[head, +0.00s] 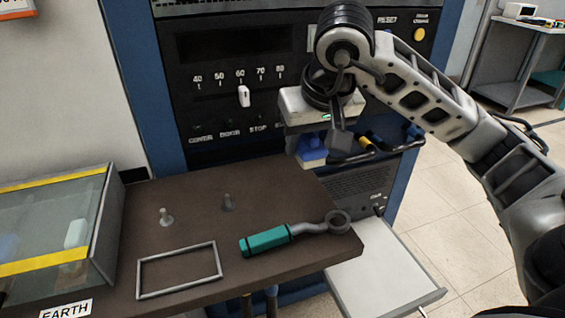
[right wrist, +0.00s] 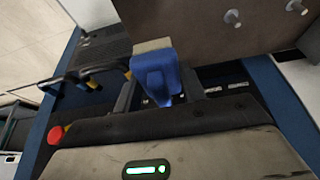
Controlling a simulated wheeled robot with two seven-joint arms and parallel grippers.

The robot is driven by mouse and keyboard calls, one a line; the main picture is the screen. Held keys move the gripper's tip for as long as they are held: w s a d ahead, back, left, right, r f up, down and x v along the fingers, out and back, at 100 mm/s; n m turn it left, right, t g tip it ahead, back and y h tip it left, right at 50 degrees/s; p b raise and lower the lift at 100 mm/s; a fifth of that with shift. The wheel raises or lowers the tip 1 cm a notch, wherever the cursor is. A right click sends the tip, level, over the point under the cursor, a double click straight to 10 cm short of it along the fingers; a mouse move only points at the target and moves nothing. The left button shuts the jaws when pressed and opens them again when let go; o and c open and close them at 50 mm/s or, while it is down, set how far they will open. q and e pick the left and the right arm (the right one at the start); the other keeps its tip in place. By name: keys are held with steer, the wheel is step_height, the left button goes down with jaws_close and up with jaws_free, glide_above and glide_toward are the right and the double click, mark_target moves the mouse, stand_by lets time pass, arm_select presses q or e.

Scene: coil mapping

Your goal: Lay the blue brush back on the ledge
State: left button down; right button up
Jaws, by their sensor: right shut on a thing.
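The blue brush (head: 311,142) is in my right gripper (head: 318,138), above the far right edge of a brown ledge-like top (head: 200,200). In the right wrist view the brush (right wrist: 157,78) shows between the dark fingers, with a pale block-like end (right wrist: 152,46) pointing away from the gripper. The brown top (right wrist: 200,30) fills the upper part of that view, with two pegs on it. I cannot tell whether the brush touches the top. My left gripper is in neither view.
A teal-handled ring tool (head: 270,239), an empty wire frame (head: 180,271) and two short pegs (head: 166,216) occupy the brown top. A glass case (head: 60,230) stands left. The control cabinet (head: 235,85) rises behind. A pale shelf (head: 385,270) is at right.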

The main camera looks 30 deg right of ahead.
glide_toward(282, 175)
steer(key=shift+w+d+f, duration=0.3)
steer(key=shift+w+f, duration=0.45)
steer(key=shift+f, duration=0.05)
steer(key=shift+s+b+x, duration=0.15)
steer(key=shift+b+x, duration=0.05)
steer(key=shift+x, duration=0.75)
steer(key=shift+s+b+x, duration=0.2)
steer(key=shift+x, duration=0.75)
steer(key=shift+a+f, duration=0.15)
steer(key=shift+f, duration=0.15)
steer(key=o, duration=0.9)
steer(key=shift+o, duration=0.2)
steer(key=shift+r, duration=0.25)
steer(key=p+v, duration=0.1)
steer(key=v, duration=0.9)
steer(key=shift+r, duration=0.25)
steer(key=shift+s+a+r, duration=0.1)
steer(key=shift+s+r, duration=0.25)
steer(key=shift+r, duration=0.2)
